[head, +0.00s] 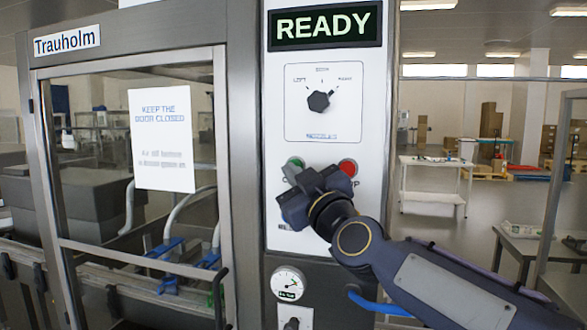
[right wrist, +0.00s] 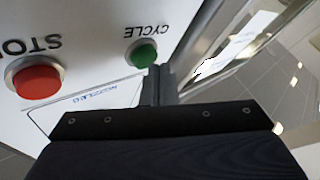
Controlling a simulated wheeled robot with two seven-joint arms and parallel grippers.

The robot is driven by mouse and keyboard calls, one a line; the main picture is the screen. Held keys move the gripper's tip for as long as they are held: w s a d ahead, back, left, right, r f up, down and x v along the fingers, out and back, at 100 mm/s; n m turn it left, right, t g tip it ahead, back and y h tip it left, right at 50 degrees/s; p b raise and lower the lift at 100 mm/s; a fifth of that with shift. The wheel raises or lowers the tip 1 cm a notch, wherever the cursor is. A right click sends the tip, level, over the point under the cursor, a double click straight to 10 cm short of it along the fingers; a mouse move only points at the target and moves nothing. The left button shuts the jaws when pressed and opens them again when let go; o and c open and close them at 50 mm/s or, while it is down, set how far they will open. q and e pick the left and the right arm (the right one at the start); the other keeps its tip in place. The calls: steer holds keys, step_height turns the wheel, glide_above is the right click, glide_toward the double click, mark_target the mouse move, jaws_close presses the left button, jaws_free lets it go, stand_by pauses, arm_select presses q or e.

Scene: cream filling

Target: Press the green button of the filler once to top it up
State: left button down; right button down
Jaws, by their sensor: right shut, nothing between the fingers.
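The green button (head: 297,161) sits on the white filler panel (head: 275,110), left of the red button (head: 347,167). In the right wrist view the green button (right wrist: 145,53) shows upside-down lettering "CYCLE" beside it, and the red stop button (right wrist: 38,78) is to the left. My right gripper (head: 289,170) is shut and empty, with its fingertips just at the green button and partly covering it. In the right wrist view its fingertips (right wrist: 159,72) are beside the button's edge; I cannot tell whether they touch it. The display (head: 325,26) reads READY. My left gripper is not in view.
A black selector knob (head: 318,101) is on the panel above the buttons, and a round gauge (head: 287,284) is below. A glazed door (head: 130,215) with a notice (head: 161,138) stands to the left. A white table (head: 432,185) stands far to the right.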

steer(key=shift+w+d, duration=0.2)
steer(key=shift+w, duration=0.25)
stand_by(0.8)
steer(key=shift+s+r, duration=0.1)
steer(key=shift+s+a+p, duration=0.3)
steer(key=shift+s+p, duration=0.05)
steer(key=shift+s, duration=0.4)
steer(key=s+p, duration=0.1)
steer(key=s+a+p, duration=0.1)
steer(key=s, duration=0.1)
steer(key=s+p, duration=0.1)
steer(key=shift+s+a, duration=0.25)
steer(key=shift+s, duration=0.15)
stand_by(0.5)
